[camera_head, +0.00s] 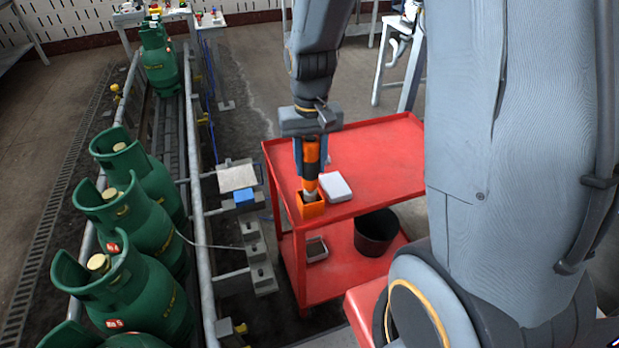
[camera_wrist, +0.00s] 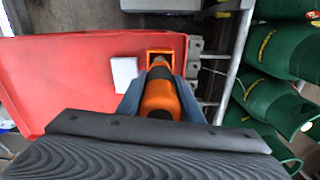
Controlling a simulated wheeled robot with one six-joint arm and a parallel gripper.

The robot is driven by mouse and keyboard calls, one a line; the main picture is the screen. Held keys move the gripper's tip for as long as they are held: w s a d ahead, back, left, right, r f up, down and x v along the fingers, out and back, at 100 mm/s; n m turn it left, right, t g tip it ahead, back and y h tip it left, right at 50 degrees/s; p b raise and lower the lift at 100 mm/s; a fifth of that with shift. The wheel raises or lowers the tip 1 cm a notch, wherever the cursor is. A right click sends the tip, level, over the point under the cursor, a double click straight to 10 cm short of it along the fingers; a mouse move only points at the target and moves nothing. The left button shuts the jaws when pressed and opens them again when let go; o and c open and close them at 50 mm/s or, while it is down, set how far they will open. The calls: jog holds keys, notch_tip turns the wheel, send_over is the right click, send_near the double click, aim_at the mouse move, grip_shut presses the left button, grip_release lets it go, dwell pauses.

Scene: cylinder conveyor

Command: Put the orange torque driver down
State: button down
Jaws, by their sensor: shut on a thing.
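The orange and black torque driver (camera_head: 311,160) is upright in my gripper (camera_head: 312,140), above the front left corner of the red cart. Its lower tip is at an open orange holder (camera_head: 311,205); I cannot tell how far inside it is. In the wrist view the driver (camera_wrist: 160,97) sits between the two fingers of my gripper (camera_wrist: 160,75), which is shut on it. The orange holder (camera_wrist: 160,52) shows just beyond its tip.
A white box (camera_head: 336,188) lies on the red cart (camera_head: 385,150) beside the holder. The cart's top is otherwise clear. A black bucket (camera_head: 376,232) stands on the lower shelf. Green cylinders (camera_head: 140,215) line the conveyor at left. A metal rail (camera_head: 197,190) runs between.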

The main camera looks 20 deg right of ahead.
aim_at(311, 141)
jog(key=shift+f+p, duration=0.35)
jog(key=shift+f, duration=2.15)
jog(key=c, duration=1.3)
grip_release()
jog(key=shift+o, duration=0.2)
notch_tip(311, 141, up, 12)
jog(key=shift+b, duration=1.1)
jog(key=shift+s, duration=0.3)
jog(key=s+f+n+t, duration=0.1)
jog(key=s+f, duration=0.3)
jog(key=s, duration=0.4)
jog(key=shift+s+n, duration=0.3)
jog(key=shift+s, duration=0.05)
